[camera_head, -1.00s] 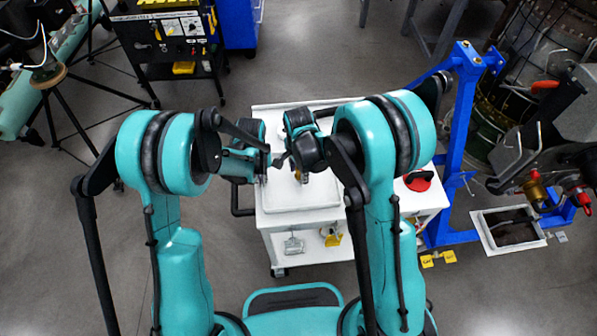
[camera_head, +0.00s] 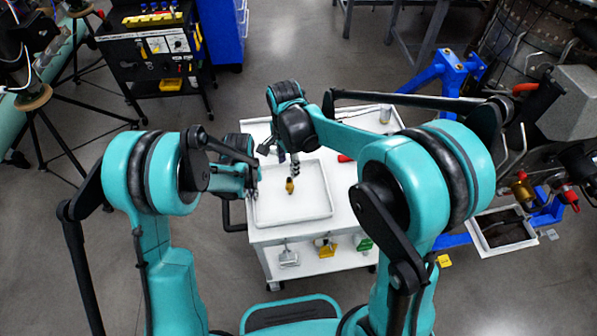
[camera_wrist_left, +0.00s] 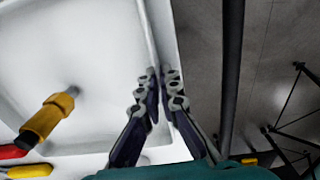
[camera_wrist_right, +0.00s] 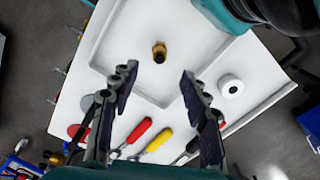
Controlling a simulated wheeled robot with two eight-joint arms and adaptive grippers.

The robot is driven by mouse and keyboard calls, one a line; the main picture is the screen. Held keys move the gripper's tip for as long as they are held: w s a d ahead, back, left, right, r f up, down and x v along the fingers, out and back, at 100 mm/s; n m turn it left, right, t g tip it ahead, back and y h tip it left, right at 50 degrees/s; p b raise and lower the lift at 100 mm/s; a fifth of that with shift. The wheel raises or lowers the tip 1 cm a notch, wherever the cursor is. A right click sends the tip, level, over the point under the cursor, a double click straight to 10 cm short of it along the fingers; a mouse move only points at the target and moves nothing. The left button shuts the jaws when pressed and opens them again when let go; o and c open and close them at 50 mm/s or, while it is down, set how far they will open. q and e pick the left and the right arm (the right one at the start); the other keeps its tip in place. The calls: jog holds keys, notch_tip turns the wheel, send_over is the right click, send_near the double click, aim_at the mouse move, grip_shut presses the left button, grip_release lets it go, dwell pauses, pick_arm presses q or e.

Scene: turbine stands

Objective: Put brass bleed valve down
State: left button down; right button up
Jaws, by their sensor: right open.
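The brass bleed valve (camera_head: 290,186) stands in the shallow white tray (camera_head: 322,212) on the cart, touching no gripper. The left wrist view shows its brass body and dark end (camera_wrist_left: 48,115); the right wrist view shows it from above (camera_wrist_right: 159,52). My right gripper (camera_head: 295,168) is open and empty above the valve; its spread fingers (camera_wrist_right: 158,72) frame bare tray, with the valve beyond the tips. My left gripper (camera_head: 253,192) is at the tray's left rim, its fingertips (camera_wrist_left: 159,72) together with nothing seen between them.
Red (camera_wrist_right: 138,130) and yellow (camera_wrist_right: 160,139) tool handles lie on the cart top beside the tray. A blue stand (camera_head: 450,70) is at the right.

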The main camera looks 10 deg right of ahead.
jog(key=shift+s+d+r, duration=0.1)
jog(key=shift+d+r, duration=0.05)
jog(key=shift+r, duration=0.2)
jog(key=s+d+r+n+t, duration=0.3)
jog(key=s+d+r+n, duration=0.1)
jog(key=s+d+n, duration=0.1)
jog(key=s+d+r+n+t, duration=0.4)
jog(key=s+d+n, duration=0.2)
jog(key=s+n, duration=0.2)
jog(key=shift+s+d, duration=0.3)
jog(key=shift+s, duration=0.85)
pick_arm(q)
jog(key=c, duration=1.6)
grip_release()
jog(key=shift+c, duration=0.2)
